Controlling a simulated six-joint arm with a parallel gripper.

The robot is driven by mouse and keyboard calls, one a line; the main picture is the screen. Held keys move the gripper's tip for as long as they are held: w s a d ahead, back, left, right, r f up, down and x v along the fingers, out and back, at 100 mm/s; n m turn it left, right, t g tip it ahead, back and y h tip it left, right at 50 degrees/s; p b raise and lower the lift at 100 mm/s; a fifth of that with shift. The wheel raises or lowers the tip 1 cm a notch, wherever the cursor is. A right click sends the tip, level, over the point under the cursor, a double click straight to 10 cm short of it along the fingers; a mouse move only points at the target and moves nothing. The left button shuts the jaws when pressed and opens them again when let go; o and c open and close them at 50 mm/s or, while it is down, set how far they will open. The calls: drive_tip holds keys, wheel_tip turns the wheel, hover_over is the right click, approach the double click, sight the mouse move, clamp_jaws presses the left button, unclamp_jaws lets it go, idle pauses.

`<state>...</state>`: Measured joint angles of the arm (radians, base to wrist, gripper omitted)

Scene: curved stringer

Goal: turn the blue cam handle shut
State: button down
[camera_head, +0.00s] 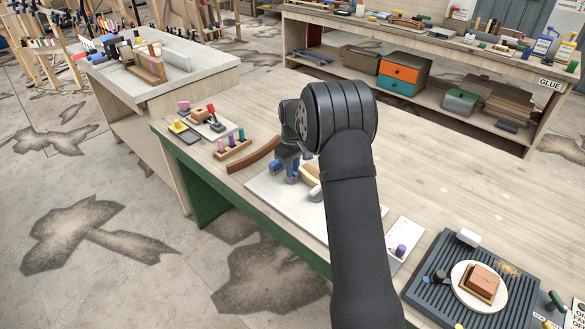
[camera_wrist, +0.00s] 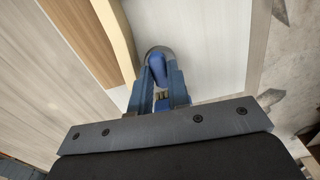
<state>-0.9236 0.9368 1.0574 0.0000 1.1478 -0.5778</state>
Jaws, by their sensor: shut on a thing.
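My gripper (camera_wrist: 162,95) points down at the white board (camera_head: 265,188) on the workbench, with its two blue-grey fingers close together. The blue cam handle (camera_wrist: 156,69) sits between the fingertips, and the jaws are shut on it. A grey rounded cam part (camera_wrist: 160,51) shows just beyond the handle. A cream strip (camera_wrist: 119,40) runs along the left of the cam; I cannot tell whether they touch. In the head view my gripper (camera_head: 291,172) is low over the board, and my arm hides much of the board and the work on it.
A block with coloured pegs (camera_head: 231,150) stands farther left. At the lower right are a white card (camera_head: 404,236) and a dark ribbed tray (camera_head: 428,288) with a plate. The bench behind my arm is clear.

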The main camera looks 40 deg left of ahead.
drive_tip(key=m, duration=0.4)
drive_tip(key=shift+m, duration=0.4)
drive_tip(key=m, duration=0.5)
drive_tip(key=shift+r+m, duration=0.1)
drive_tip(key=shift+m, duration=0.2)
drive_tip(key=m, duration=0.6)
drive_tip(key=shift+m, duration=0.4)
drive_tip(key=c, duration=1.6)
unclamp_jaws()
drive_tip(key=shift+c, duration=0.2)
drive_tip(key=shift+r, duration=0.1)
wheel_tip(320, 180, up, 17)
